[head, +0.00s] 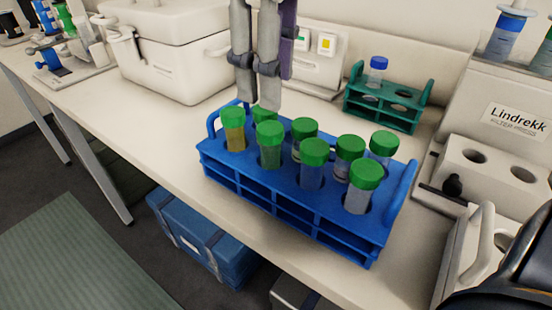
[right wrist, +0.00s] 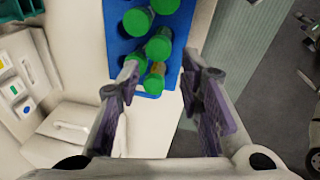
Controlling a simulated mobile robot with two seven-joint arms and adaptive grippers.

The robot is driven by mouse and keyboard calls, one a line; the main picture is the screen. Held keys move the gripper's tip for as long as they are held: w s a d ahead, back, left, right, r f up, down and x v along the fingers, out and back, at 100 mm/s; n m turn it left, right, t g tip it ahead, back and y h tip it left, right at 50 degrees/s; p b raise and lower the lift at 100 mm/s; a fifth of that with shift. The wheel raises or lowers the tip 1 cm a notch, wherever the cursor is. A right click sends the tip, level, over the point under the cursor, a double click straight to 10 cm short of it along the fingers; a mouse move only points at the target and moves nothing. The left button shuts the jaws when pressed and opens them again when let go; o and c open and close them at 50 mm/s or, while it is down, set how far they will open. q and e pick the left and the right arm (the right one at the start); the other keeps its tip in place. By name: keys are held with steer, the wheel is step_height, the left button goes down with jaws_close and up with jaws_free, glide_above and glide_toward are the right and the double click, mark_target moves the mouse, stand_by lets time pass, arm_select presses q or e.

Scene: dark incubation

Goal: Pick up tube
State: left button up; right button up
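A blue rack (head: 293,205) stands on the bench and holds several upright tubes with green caps. The tube at its far left end (head: 233,130) holds yellow liquid; others, such as this tube (head: 270,145), look greenish, and the rest greyish. My right gripper (head: 257,102) points down just above and behind the left end of the rack. In the right wrist view the gripper (right wrist: 163,80) is open and empty, with the end tube's green cap (right wrist: 153,82) showing between its fingers. The rack (right wrist: 182,25) shows beyond them. My left gripper is not in view.
A teal rack (head: 383,108) with a blue-capped tube (head: 377,68) stands behind. A white box (head: 170,55) is at the back left. The Lindrekk filter press (head: 500,110) and a white two-hole block (head: 497,165) are at right. Bench left of the rack is clear.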

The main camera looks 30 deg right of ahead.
mark_target(270, 128)
steer(key=f, duration=0.2)
steer(key=w+f, duration=0.1)
steer(key=f, duration=0.5)
steer(key=shift+w+d+b, duration=0.3)
steer(key=shift+b, duration=0.1)
steer(key=shift+c, duration=1.1)
jaws_close()
